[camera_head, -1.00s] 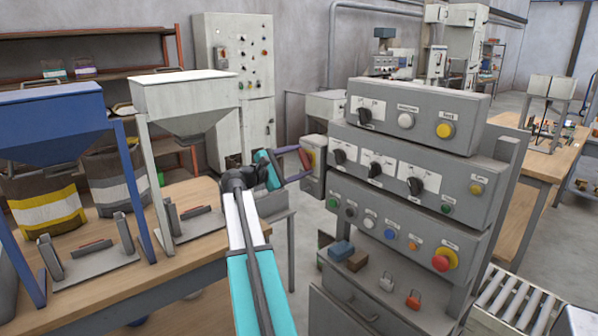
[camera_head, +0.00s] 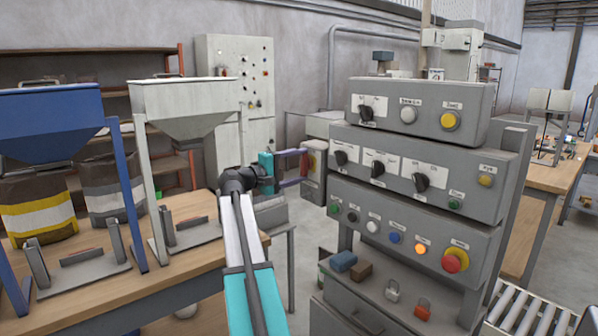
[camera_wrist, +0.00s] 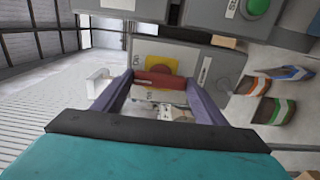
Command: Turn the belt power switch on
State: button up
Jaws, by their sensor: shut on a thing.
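A grey switch box (camera_head: 312,190) stands just beyond my gripper in the head view. In the wrist view the box (camera_wrist: 190,50) carries a yellow plate (camera_wrist: 158,62) with a red bar handle (camera_wrist: 160,79), which lies across the picture between my purple fingers. My gripper (camera_wrist: 158,82) is shut on the handle, one finger at each end. In the head view my gripper (camera_head: 304,165) reaches the box from the left, and the handle is mostly hidden. Small labels sit beside the plate, too blurred to read surely.
A grey control console (camera_head: 405,175) with knobs and coloured buttons stands close on the right. An amber button (camera_head: 420,249) on it looks bright. A wooden table (camera_head: 130,290) with two hoppers stands left. A white cabinet (camera_head: 228,90) stands behind. Rollers (camera_head: 510,310) lie at lower right.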

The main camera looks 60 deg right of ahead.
dwell(0.4)
jog(key=o, duration=1.1)
jog(key=shift+c, duration=0.2)
jog(key=shift+a, duration=0.1)
jog(key=v, duration=1.3)
jog(key=shift+a, duration=0.3)
jog(key=shift+w, duration=0.2)
